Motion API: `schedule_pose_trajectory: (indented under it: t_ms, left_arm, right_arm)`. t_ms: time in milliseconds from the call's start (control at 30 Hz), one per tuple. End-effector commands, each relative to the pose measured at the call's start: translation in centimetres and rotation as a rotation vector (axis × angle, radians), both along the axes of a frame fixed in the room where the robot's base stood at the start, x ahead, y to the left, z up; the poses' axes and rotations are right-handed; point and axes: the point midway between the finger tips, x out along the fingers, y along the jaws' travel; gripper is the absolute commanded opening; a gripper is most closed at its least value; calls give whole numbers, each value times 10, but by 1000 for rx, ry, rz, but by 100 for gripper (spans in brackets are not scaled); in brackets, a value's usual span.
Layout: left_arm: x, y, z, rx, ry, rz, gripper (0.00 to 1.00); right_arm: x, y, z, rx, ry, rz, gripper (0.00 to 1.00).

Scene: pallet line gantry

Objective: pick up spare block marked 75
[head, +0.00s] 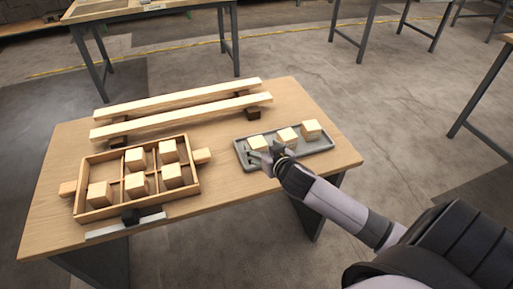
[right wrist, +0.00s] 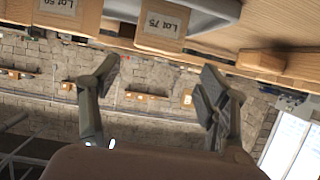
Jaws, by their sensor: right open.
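The spare block marked 75 shows in the right wrist view (right wrist: 163,22), its face reading "Lot 75". It appears to be the leftmost block (head: 257,143) in the grey tray (head: 325,149) in the head view. A block marked Lot 50 (right wrist: 68,12) stands beside it, apparently the middle block (head: 287,134) of the row. My right gripper (head: 268,156) is open and at the tray's near edge by the leftmost block, partly covering it. In the right wrist view its fingers (right wrist: 158,92) are spread with nothing between them. My left gripper is not in view.
A divided wooden crate (head: 187,194) with several blocks and end handles stands left of the tray. Two long pale beams (head: 180,98) lie behind it on dark supports. Bare table (head: 222,192) separates crate and tray.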

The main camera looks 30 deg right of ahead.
Motion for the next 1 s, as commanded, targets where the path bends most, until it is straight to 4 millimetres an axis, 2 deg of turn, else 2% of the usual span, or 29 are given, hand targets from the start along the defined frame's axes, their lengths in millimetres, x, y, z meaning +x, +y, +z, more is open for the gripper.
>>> schedule_pose_trajectory:
  t_ms: [100, 333, 600, 933, 1000]
  left_arm:
    - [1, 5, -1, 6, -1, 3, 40]
    - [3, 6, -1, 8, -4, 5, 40]
    - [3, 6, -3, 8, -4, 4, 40]
    - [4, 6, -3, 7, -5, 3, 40]
    - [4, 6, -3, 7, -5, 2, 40]
  right_arm:
    - [13, -3, -6, 1, 1, -1, 69]
    - [25, -7, -13, -1, 1, -1, 69]
    - [55, -17, -29, 1, 0, 0, 69]
    - [61, -17, -33, 1, 2, 1, 69]
    - [61, -17, -33, 1, 2, 1, 65]
